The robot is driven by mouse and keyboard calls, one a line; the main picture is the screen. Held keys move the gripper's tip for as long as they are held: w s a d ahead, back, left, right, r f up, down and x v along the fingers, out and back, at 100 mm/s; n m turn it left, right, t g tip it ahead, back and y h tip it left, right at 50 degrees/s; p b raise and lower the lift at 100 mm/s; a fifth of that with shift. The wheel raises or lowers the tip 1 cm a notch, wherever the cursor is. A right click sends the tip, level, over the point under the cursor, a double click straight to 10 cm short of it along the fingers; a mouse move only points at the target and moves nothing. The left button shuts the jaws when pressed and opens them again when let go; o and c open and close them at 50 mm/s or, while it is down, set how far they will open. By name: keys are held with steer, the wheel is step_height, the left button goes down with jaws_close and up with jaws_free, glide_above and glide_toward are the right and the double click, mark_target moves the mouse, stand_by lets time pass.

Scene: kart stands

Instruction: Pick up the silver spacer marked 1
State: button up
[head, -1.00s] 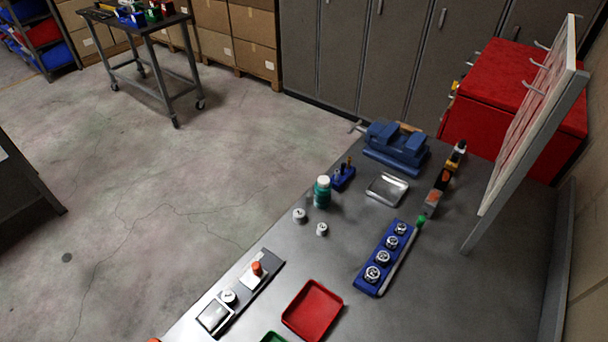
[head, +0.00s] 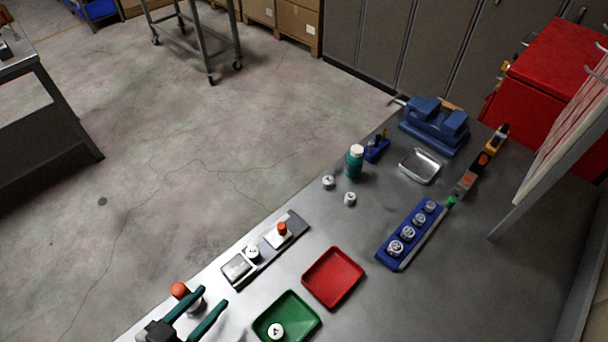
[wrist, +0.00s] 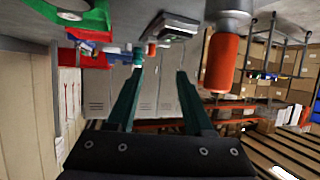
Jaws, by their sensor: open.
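Several silver spacers show in the head view, but their numbers are too small to read, so I cannot tell which is marked 1. Two loose spacers (head: 328,182) (head: 350,199) stand on the bench by the green bottle. Several spacers (head: 409,233) sit in the blue rack (head: 385,255). One spacer (head: 252,252) is on the grey fixture, and one (head: 276,331) lies in the green tray (head: 297,302). My gripper (head: 212,296) is open and empty at the lower left, left of the green tray; its fingers also show in the wrist view (wrist: 160,70).
An orange-topped post (head: 180,290) stands close beside my gripper, and it looms in the wrist view (wrist: 221,64). A red tray (head: 333,277), green bottle (head: 354,162), blue vise (head: 435,125) and metal dish (head: 419,166) stand farther along.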

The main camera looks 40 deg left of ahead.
mark_target(252, 252)
steer(key=shift+y, duration=0.3)
steer(key=x, duration=1.5)
steer(key=shift+s+a+f, duration=0.1)
steer(key=shift+a+f, duration=0.1)
steer(key=shift+f, duration=0.1)
jaws_close()
